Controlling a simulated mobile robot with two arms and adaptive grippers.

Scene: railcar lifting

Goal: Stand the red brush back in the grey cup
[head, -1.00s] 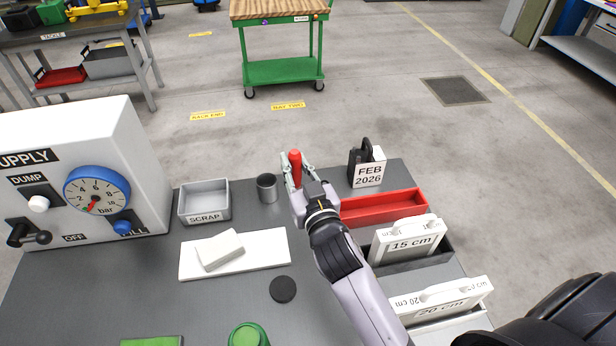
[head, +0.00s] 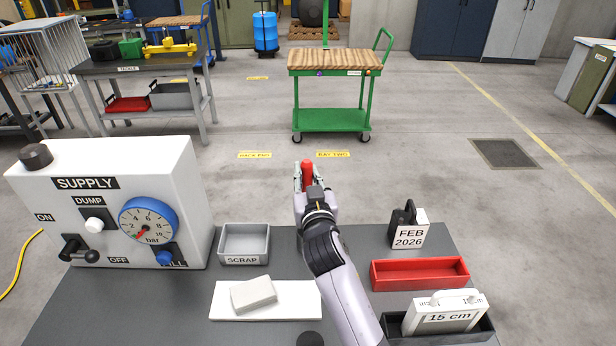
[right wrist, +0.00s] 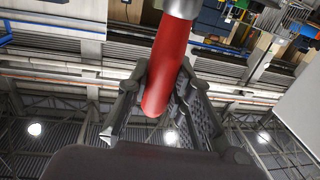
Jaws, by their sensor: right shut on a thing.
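My right gripper (head: 305,180) is shut on the red brush (head: 307,168), above the far edge of the grey worktop. In the right wrist view, the brush's red handle (right wrist: 168,70) sits between the two fingers (right wrist: 165,100), with a pale grey part at the top of the picture. The grey cup does not show in the head view now; my right gripper and forearm cover the worktop just right of the scrap tray. I cannot tell how the brush stands relative to the cup. My left gripper is not in view.
The grey scrap tray (head: 245,258) and a white board (head: 290,304) with a grey block (head: 254,293) lie left of my forearm. A red tray (head: 420,281), a date block (head: 409,236) and a 15 cm block (head: 440,318) are at right. The supply box (head: 110,170) stands at left.

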